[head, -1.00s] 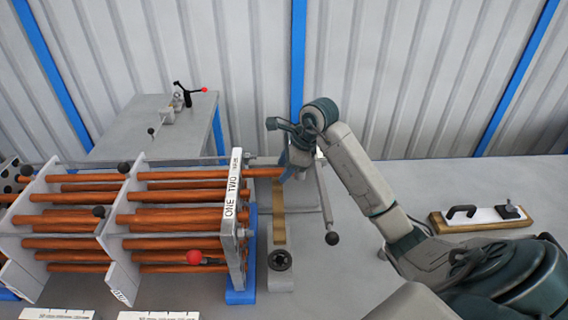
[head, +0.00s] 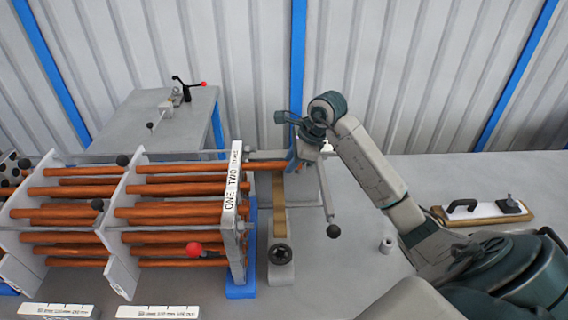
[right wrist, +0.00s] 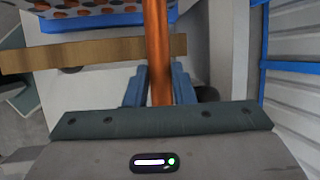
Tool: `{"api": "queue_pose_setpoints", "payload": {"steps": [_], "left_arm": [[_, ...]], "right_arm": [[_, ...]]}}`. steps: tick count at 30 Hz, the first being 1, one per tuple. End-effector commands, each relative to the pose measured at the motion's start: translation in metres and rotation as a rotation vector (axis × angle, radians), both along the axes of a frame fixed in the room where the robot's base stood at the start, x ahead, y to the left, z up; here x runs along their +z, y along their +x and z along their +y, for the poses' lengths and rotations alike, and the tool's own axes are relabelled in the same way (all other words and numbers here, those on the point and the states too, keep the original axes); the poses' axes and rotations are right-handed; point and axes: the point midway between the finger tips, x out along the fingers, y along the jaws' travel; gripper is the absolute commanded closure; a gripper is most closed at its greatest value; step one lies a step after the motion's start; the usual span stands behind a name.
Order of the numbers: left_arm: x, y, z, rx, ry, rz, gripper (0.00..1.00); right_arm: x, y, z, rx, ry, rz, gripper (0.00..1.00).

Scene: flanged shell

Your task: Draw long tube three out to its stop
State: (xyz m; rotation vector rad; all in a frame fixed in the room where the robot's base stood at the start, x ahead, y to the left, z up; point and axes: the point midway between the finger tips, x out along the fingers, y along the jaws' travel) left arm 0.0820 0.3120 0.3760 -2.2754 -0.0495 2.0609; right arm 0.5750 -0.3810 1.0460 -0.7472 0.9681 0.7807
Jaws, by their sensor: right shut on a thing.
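The shell's bundle of copper tubes (head: 180,189) lies through upright white plates at the left. Its end plate (head: 232,205) reads ONE, TWO and a third, foreshortened label at the far end. One long tube (head: 266,165) sticks out to the right of the plate, near that third label. My right gripper (head: 293,164) is shut on this tube close to its outer end. In the right wrist view, the tube (right wrist: 157,45) runs between the two blue fingers (right wrist: 160,88). The tube's tip is hidden by the gripper. My left gripper is not in view.
A wooden strip (head: 279,208) and a grey block with a black ring (head: 280,255) stand right of the end plate. A rod with a black ball (head: 333,231) is near my right arm. A red knob (head: 194,249) is in front of the tubes. A board with a handle (head: 484,212) lies far right.

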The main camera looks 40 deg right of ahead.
Motion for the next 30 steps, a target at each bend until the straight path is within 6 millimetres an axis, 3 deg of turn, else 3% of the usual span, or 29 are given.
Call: {"api": "queue_pose_setpoints", "payload": {"steps": [4,15,16,18,30], "left_arm": [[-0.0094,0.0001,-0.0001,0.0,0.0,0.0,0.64],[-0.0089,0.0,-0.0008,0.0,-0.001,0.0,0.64],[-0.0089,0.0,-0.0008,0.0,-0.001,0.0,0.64],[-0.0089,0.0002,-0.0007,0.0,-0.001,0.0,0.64],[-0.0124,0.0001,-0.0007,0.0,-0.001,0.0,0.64]], "right_arm": [[-0.0012,-0.0067,-0.012,-0.003,-0.007,0.0,1.0],[0.001,-0.0085,-0.0141,-0.003,-0.006,0.002,1.0],[0.0011,-0.0085,-0.0141,-0.003,-0.006,0.002,0.72],[0.0011,-0.0085,-0.0139,-0.003,-0.005,0.001,0.58],[0.0059,-0.0103,-0.0155,-0.002,-0.005,0.0,0.56]]}}
